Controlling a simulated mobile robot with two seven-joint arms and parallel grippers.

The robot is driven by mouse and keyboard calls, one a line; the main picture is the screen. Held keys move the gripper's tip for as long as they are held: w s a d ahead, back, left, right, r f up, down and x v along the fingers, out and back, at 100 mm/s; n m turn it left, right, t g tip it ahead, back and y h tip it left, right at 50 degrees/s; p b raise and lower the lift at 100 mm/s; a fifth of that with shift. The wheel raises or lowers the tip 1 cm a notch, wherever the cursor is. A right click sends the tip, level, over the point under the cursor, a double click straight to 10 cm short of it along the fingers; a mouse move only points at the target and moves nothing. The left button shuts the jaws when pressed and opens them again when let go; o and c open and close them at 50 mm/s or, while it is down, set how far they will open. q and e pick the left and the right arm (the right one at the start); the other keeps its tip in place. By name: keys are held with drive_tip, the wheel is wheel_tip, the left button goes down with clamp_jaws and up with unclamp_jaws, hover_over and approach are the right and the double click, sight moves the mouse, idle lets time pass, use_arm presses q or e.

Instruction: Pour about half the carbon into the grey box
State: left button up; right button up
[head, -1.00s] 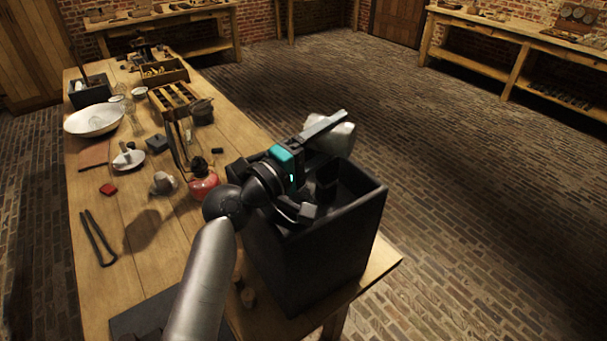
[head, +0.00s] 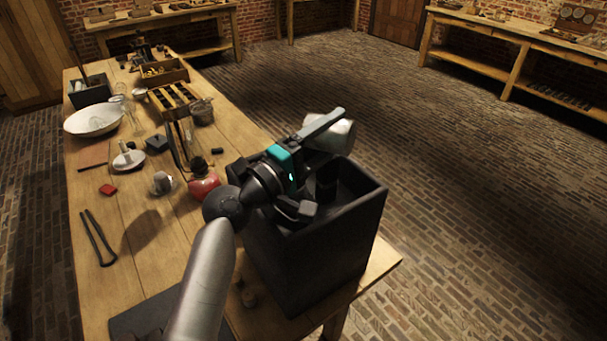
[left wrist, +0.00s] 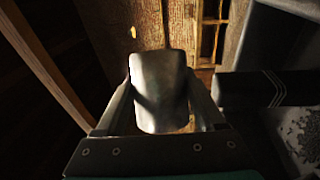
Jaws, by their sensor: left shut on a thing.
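My left gripper (head: 322,138) is shut on a pale metal cup (head: 340,136) above the grey box (head: 312,255). The cup lies tipped on its side near the box's far rim. In the left wrist view the cup (left wrist: 160,92) sits between both fingers; its contents are hidden. The grey box is dark, open-topped and stands at the table's near right corner. Dark grains (left wrist: 302,132) show on a grey surface at the right of the left wrist view, beside a dark cylinder (left wrist: 262,88) with pale rings. My right gripper is not in view.
The wooden table (head: 140,265) holds a red round vessel (head: 204,188) left of the box, a white bowl (head: 94,119), black tongs (head: 98,240) and a wooden rack (head: 174,97). The brick floor lies open to the right.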

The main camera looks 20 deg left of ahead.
use_arm(q)
drive_tip(key=shift+w+a+r+n+t, duration=0.1)
drive_tip(key=shift+a+r+n+t, duration=0.2)
drive_tip(key=shift+n, duration=0.55)
drive_tip(key=shift+s+a+r+n+t, duration=0.1)
drive_tip(key=shift+a+r+n+t, duration=0.2)
drive_tip(key=shift+n, duration=0.5)
drive_tip(key=shift+w+a+r+n+t, duration=0.15)
drive_tip(key=shift+n+t, duration=0.25)
drive_tip(key=shift+n, duration=0.45)
idle(3.8)
